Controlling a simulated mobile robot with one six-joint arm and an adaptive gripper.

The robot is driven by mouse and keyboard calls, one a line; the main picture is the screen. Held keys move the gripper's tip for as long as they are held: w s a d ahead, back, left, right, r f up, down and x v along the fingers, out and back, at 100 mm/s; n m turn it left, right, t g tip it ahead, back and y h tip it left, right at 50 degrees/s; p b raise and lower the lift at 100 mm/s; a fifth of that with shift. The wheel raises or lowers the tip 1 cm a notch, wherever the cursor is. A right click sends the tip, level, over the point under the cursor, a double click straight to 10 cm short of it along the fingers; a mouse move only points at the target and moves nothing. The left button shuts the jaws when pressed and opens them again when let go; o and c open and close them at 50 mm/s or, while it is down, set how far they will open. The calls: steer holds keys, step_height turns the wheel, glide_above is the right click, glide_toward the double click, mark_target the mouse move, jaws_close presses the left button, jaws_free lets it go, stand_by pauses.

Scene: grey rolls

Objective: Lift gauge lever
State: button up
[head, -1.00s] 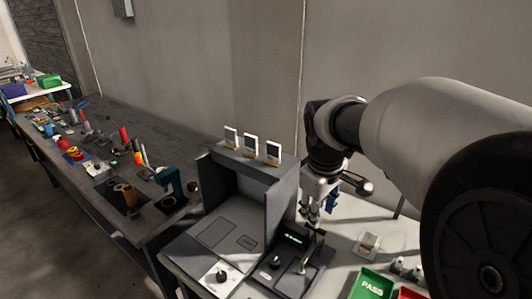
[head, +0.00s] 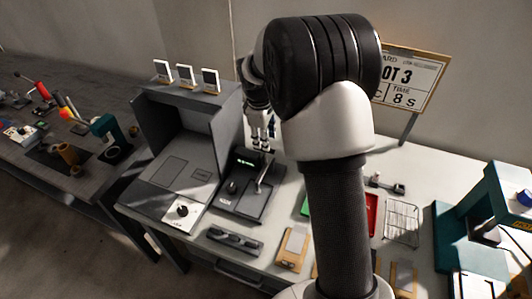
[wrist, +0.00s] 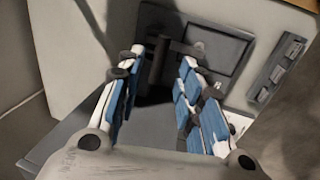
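The gauge (head: 247,202) is a dark box with a small lit green display, standing on the pale bench in the head view. Its lever (head: 262,178) is a thin light stick leaning up at the right side, beside a black knob (head: 232,187). My gripper (head: 262,146) hangs just behind and above the lever's upper end. In the wrist view my gripper (wrist: 157,60) has its two blue-padded fingers apart, with a dark upright part visible between and beyond the tips. I cannot tell whether the fingers touch it. A dark rectangular panel (wrist: 218,48) lies beyond the right finger.
A grey open-fronted booth (head: 192,117) stands left of the gauge, with several small white cards on top. A wire rack (head: 402,222) and a teal press (head: 455,230) stand right.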

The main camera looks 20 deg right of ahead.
steer(key=f, duration=0.2)
steer(key=f+b, duration=0.1)
steer(key=f, duration=0.2)
steer(key=w+d+f, duration=0.1)
steer(key=f, duration=0.1)
steer(key=shift+f+b, duration=0.15)
steer(key=shift+b, duration=0.25)
steer(key=shift+c, duration=0.4)
jaws_close()
